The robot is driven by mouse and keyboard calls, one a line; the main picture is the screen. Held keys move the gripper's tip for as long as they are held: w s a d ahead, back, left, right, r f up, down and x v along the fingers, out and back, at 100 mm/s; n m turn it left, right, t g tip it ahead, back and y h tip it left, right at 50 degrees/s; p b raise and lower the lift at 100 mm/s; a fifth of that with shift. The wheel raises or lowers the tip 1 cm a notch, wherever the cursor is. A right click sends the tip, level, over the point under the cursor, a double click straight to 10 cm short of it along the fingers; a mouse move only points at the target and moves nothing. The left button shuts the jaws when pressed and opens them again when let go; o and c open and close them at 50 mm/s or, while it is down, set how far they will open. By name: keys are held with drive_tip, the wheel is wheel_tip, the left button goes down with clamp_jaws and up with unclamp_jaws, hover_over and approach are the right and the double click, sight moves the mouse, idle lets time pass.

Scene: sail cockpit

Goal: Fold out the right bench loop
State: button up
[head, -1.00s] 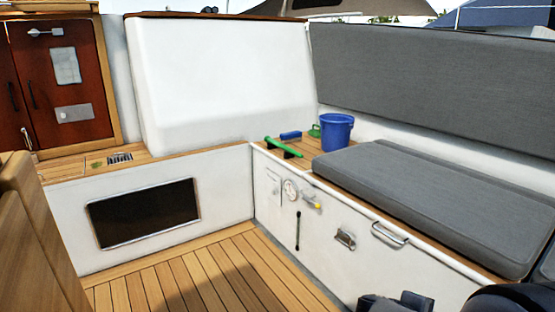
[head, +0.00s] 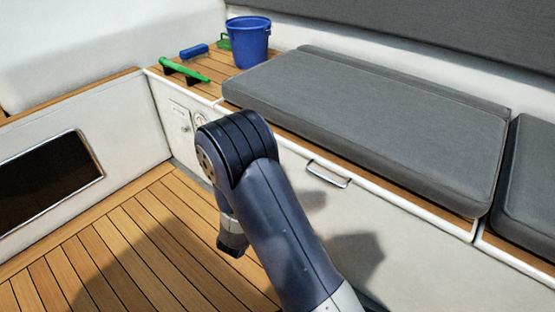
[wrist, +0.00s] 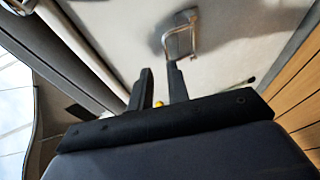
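A metal loop (wrist: 181,40) on a small plate shows on the white bench front in the wrist view, just beyond my fingertips. I cannot tell how far it stands out from its plate. My gripper (wrist: 162,80) points towards it with its two dark fingers apart and nothing visibly held. The fingers look close below the loop in the picture, but contact cannot be told.
A bar handle (head: 328,174) is on the bench front (head: 430,240), right of my arm. Grey cushions (head: 370,125) lie on the bench. The wooden floor (head: 120,245) is clear.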

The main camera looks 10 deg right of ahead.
drive_tip(key=w+a+b+x, duration=0.1)
drive_tip(key=b+x, duration=0.2)
drive_tip(key=x, duration=0.8)
drive_tip(key=shift+w+a+f+t+y, duration=0.25)
drive_tip(key=shift+f+t+y, duration=0.05)
drive_tip(key=shift+f, duration=0.05)
drive_tip(key=shift+c, duration=0.5)
clamp_jaws()
